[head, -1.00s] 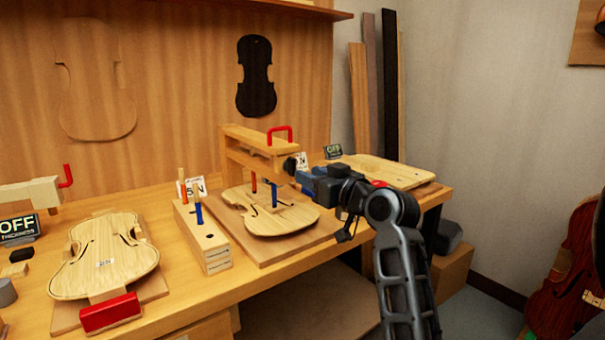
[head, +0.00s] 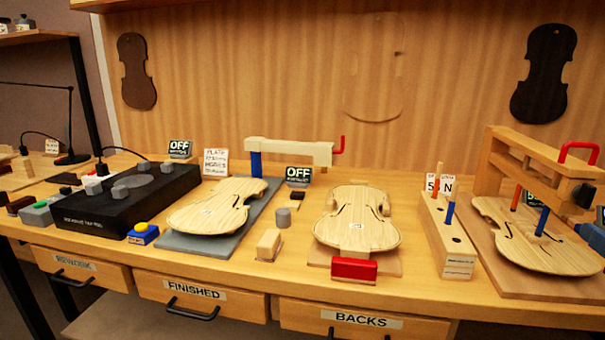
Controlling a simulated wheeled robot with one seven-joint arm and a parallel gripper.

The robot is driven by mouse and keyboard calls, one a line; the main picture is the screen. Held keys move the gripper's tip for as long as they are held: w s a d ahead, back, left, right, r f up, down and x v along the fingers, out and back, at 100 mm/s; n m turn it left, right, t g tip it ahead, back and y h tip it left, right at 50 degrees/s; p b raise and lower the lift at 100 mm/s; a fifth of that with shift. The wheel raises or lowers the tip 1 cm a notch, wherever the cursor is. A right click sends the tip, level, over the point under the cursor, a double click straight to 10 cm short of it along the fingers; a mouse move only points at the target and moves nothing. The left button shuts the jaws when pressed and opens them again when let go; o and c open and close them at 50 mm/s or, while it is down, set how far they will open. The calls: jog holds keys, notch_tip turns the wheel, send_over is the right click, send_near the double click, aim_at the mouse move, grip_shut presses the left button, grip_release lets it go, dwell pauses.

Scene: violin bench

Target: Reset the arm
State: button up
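Only a blue tip, which looks like part of my gripper (head: 593,236), shows at the right edge of the head view. The rest of my arm is outside the picture. The tip is beside the right-hand violin plate (head: 520,245), which lies on a wooden board under a wooden clamp frame (head: 530,150) with a red handle. I cannot tell whether the tip touches the plate or frame, or whether the gripper is open or holds anything.
A pin block (head: 445,235) stands left of that board. Two more violin plates (head: 218,205) (head: 357,222) lie on the bench, with a black machine (head: 125,200) farther left. Drawers labelled REWORK, FINISHED and BACKS (head: 365,321) line the front.

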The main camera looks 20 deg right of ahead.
jog(key=s+a+f+n+y+p, duration=0.1)
jog(key=s+a+f+y, duration=0.1)
jog(key=a+f, duration=0.65)
jog(key=s+a+f+n+y+p, duration=0.1)
jog(key=s+a+f, duration=0.3)
jog(key=a, duration=0.7)
jog(key=s+a+n+y+p, duration=0.2)
jog(key=s+a+n+y, duration=0.2)
jog(key=s+a, duration=1.2)
jog(key=shift+s+a+r+y, duration=0.15)
jog(key=shift+a+r+y, duration=0.25)
jog(key=shift+a+y, duration=0.45)
jog(key=shift+d, duration=0.2)
